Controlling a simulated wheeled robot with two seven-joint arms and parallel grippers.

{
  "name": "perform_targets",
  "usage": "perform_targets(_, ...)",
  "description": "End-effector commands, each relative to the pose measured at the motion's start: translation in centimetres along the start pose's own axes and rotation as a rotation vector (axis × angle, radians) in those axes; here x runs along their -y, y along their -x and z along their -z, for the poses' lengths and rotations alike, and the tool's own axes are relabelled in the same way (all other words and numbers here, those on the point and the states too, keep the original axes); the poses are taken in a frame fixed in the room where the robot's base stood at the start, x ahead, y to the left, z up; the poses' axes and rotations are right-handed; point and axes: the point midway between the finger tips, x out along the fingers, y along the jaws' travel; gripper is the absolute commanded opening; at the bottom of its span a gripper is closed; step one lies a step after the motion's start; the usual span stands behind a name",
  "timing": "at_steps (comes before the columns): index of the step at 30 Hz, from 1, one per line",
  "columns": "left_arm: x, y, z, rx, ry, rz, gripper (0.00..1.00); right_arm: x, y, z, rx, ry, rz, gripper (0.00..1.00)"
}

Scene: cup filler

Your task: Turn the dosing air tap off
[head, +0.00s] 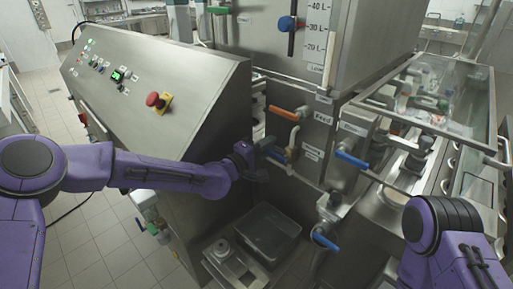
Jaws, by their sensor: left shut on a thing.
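My left gripper (262,158) is at the front of the steel machine, left of centre. Another blue lever (351,160) is on the block to the right, and one more blue lever (325,241) is lower down.
A slanted control panel (125,77) with a red emergency button (155,100) stands to the left. A tank (375,35) with a level scale is above the taps. A grey bin (266,232) is below. A glass-sided conveyor (470,125) is at right.

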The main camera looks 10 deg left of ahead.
Motion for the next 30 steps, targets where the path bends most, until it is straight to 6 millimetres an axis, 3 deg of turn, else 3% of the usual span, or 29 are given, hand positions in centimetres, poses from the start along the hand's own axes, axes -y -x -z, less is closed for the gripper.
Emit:
perform_targets(14, 0.3, -0.3, -0.5, 0.01, 0.014, 0.005, 0.0, 0.0, -0.2, -0.1, 0.0, 0.0, 0.0, 0.41)
perform_targets(15, 0.4, -0.3, -0.5, 0.01, 0.014, 0.005, 0.27, 0.0, -0.2, -0.1, 0.0, 0.0, 0.0, 0.41)
perform_targets(17, 0.3, -0.3, -0.4, 0.009, 0.013, 0.005, 0.41, 0.0, -0.2, -0.1, 0.0, 0.0, 0.0, 0.41)
perform_targets(26, 0.2, -0.1, -0.3, 0.007, 0.013, 0.002, 0.41, 0.0, -0.2, -0.1, 0.0, 0.0, 0.0, 0.41)
perform_targets(30, 0.4, 2.0, -0.2, 0.006, 0.014, 0.002, 0.41, 0.1, -0.9, -0.4, 0.0, 0.0, 0.0, 0.41)
